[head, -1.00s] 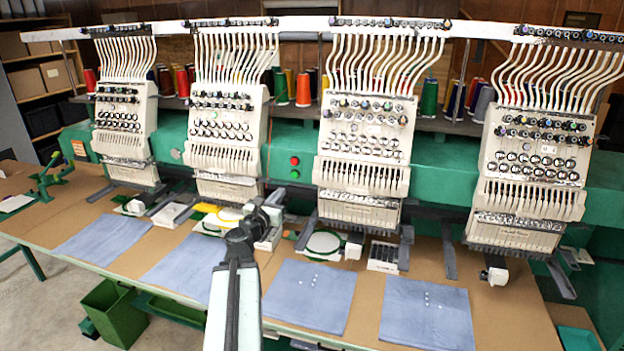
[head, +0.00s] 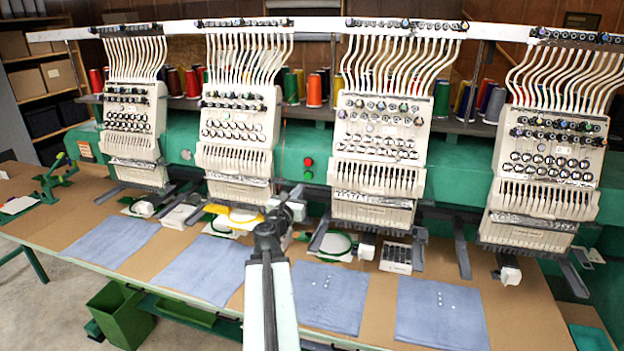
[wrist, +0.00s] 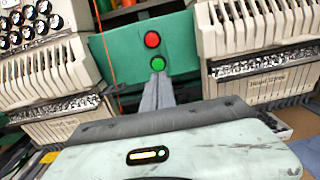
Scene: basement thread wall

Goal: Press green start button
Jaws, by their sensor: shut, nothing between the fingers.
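The green start button (head: 308,174) sits just below a red button (head: 308,162) on the green machine beam, between the two middle embroidery heads. In the wrist view the green button (wrist: 157,63) shows whole under the red button (wrist: 152,39) on a green panel. My gripper (head: 297,191) is shut and empty, below and slightly left of the buttons in the head view. In the wrist view the closed grey fingers of my gripper (wrist: 158,76) point at the panel, their tips just below the green button. I see no contact; the remaining gap is hard to judge.
Embroidery heads flank the panel, one left (head: 236,140) and one right (head: 380,150). A brown table (head: 500,310) with blue cloths (head: 330,295) lies below. A thin orange thread (wrist: 105,50) hangs left of the buttons. The space between the heads is narrow.

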